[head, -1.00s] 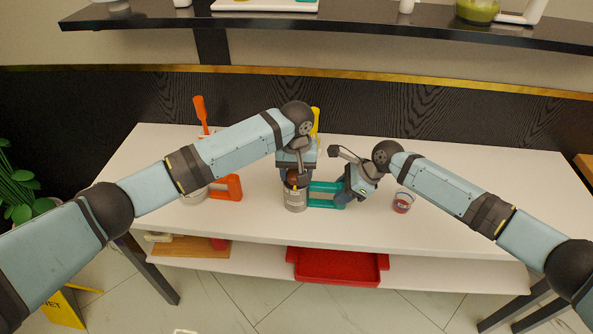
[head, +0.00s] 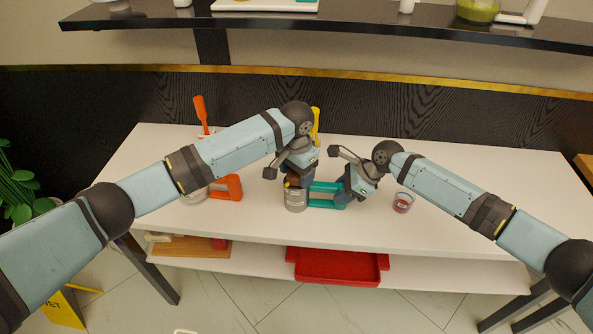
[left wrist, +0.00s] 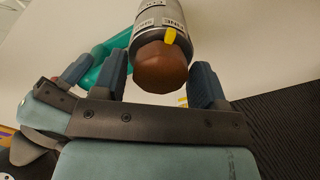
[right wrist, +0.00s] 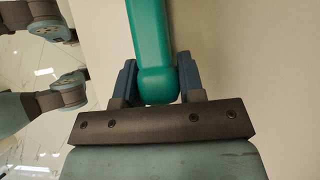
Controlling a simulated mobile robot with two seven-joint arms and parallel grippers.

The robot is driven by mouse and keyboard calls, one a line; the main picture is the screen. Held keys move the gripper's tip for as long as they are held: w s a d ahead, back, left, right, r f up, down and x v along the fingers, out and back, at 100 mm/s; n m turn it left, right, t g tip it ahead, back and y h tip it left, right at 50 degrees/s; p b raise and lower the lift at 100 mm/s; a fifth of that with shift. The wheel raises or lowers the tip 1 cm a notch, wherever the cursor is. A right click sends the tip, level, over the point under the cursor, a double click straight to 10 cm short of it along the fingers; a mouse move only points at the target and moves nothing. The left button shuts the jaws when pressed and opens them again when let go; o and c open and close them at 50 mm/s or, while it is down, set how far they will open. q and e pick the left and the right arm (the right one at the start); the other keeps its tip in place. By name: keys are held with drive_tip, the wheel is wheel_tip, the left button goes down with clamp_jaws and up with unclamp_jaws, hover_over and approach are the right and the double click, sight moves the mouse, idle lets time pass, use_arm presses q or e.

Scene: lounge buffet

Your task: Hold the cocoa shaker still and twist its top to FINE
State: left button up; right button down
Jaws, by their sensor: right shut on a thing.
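The cocoa shaker (head: 296,201) stands upright on the white table, a metal can with a teal handle (head: 322,203) on its right side. Its brown top (left wrist: 160,68) carries a yellow pointer (left wrist: 170,36), seen beside the word FINE on the label in the left wrist view. My left gripper (left wrist: 160,85) is open, with its fingers on either side of the brown top; close contact is hard to judge. My right gripper (right wrist: 157,82) is shut on the teal handle, which also shows in the right wrist view (right wrist: 149,35).
An orange-handled container (head: 228,188) stands to the left, with an orange upright utensil (head: 200,112) behind it. A small glass with red contents (head: 403,202) stands to the right. A red tray (head: 338,267) lies on the lower shelf.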

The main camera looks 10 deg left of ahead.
drive_tip(key=shift+s+d+f, duration=0.1)
drive_tip(key=shift+s+f, duration=0.1)
drive_tip(key=shift+f, duration=0.2)
use_arm(q)
drive_tip(key=shift+r, duration=3.45)
use_arm(e)
drive_tip(key=c, duration=0.8)
unclamp_jaws()
drive_tip(key=shift+w, duration=0.1)
use_arm(q)
drive_tip(key=shift+w+f, duration=0.1)
use_arm(e)
drive_tip(key=shift+o, duration=0.8)
drive_tip(key=shift+w, duration=0.1)
drive_tip(key=shift+r, duration=0.2)
drive_tip(key=shift+r, duration=0.1)
drive_tip(key=v, duration=0.7)
drive_tip(key=shift+r, duration=0.2)
drive_tip(key=shift+d, duration=0.1)
